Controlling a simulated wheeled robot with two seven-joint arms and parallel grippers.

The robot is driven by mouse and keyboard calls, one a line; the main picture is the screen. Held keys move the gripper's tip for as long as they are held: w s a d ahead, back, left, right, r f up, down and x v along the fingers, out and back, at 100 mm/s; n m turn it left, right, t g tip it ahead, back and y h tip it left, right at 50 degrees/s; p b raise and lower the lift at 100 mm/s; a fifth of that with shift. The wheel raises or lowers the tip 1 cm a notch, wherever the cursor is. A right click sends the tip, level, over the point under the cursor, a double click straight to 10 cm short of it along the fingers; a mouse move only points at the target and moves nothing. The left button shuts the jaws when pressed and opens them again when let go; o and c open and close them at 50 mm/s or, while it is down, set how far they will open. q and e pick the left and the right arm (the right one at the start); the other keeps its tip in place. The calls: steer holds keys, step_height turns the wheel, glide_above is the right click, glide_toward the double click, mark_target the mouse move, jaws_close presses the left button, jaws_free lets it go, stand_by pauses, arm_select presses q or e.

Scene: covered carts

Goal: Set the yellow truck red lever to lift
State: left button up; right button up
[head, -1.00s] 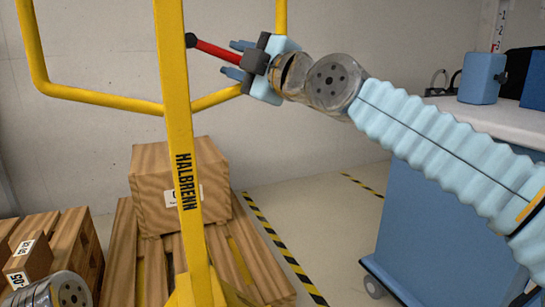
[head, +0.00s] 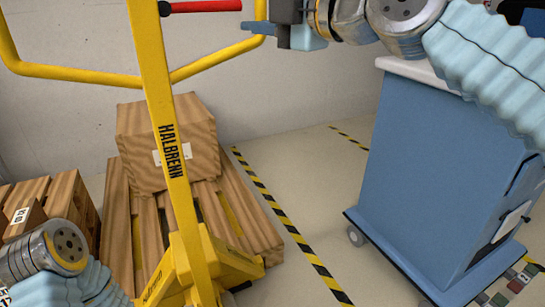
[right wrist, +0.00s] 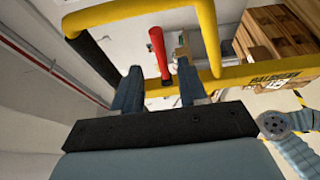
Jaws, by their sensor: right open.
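The yellow truck (head: 172,150), marked HALBRENN, stands left of centre in the head view, its mast and handle frame running up past the top edge. Its red lever (head: 206,6) points right from a black pivot on the mast, nearly level. My right gripper (right wrist: 160,84) is open. In the right wrist view, the red lever (right wrist: 158,52) lies ahead of the gap between the fingers, its near end close to the fingertips; I cannot tell whether they touch. In the head view the top of this gripper is cut off. My left gripper is out of view.
A wooden box (head: 150,150) sits on a pallet (head: 235,215) behind the truck. A blue cart (head: 425,170) with a pale top stands at the right, under my right arm. Striped floor tape (head: 290,228) crosses the open floor between them.

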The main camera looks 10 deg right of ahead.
steer(key=b+v, duration=0.1)
steer(key=v, duration=0.4)
steer(key=w+f+m+g+h, duration=0.1)
steer(key=w+f+m, duration=0.2)
steer(key=f, duration=0.9)
steer(key=w+f+m+g+h, duration=0.1)
steer(key=w+f+m, duration=0.3)
steer(key=w+f, duration=0.4)
steer(key=w+f+m+g+h, duration=0.1)
steer(key=w+f+m+h, duration=0.2)
steer(key=f, duration=1.4)
steer(key=w+m, duration=0.1)
steer(key=w, duration=0.2)
steer(key=shift+w+d+g, duration=0.15)
steer(key=shift+d+g, duration=0.15)
steer(key=shift+g, duration=0.1)
steer(key=shift+f, duration=0.1)
